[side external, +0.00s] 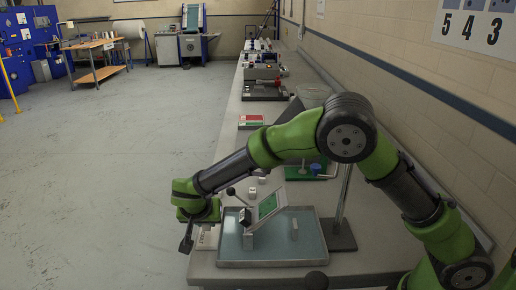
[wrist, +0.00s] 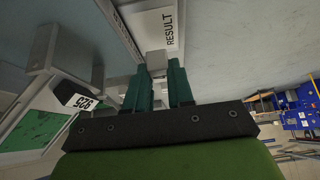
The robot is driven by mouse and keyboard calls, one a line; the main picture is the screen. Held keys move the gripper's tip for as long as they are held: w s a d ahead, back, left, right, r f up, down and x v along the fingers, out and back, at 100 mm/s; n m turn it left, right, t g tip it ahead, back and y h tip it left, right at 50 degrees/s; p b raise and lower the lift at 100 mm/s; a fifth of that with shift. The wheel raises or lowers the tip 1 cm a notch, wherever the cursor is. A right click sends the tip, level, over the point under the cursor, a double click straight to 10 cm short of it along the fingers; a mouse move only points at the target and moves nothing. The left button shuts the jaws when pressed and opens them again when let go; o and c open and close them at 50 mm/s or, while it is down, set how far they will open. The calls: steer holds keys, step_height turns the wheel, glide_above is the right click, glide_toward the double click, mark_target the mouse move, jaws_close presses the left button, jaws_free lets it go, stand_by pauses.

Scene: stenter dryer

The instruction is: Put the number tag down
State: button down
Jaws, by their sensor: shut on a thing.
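My gripper (wrist: 157,78) is shut on a small pale block, the number tag (wrist: 156,62). Its face and digits cannot be read from here. In the side external view my gripper (side external: 187,244) points down at the bench's left edge, and the tag is not distinguishable there. A white plate marked RESULT (wrist: 168,28) lies just beyond the fingertips. It also shows beside my gripper in the side external view (side external: 207,238). Whether the tag touches the plate or hangs above it, I cannot tell.
A blue-grey tray (side external: 306,251) holds a white device with a green panel (side external: 268,206), close right of my gripper. The device's number display (wrist: 75,97) is near my fingers. Small white blocks (side external: 253,191) sit behind the tray. A stand base (side external: 338,235) is to the right.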

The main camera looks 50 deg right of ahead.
mark_target(206, 228)
steer(key=shift+f, duration=1.6)
steer(key=shift+f, duration=0.15)
steer(key=c, duration=1.3)
jaws_free()
steer(key=shift+o, duration=0.2)
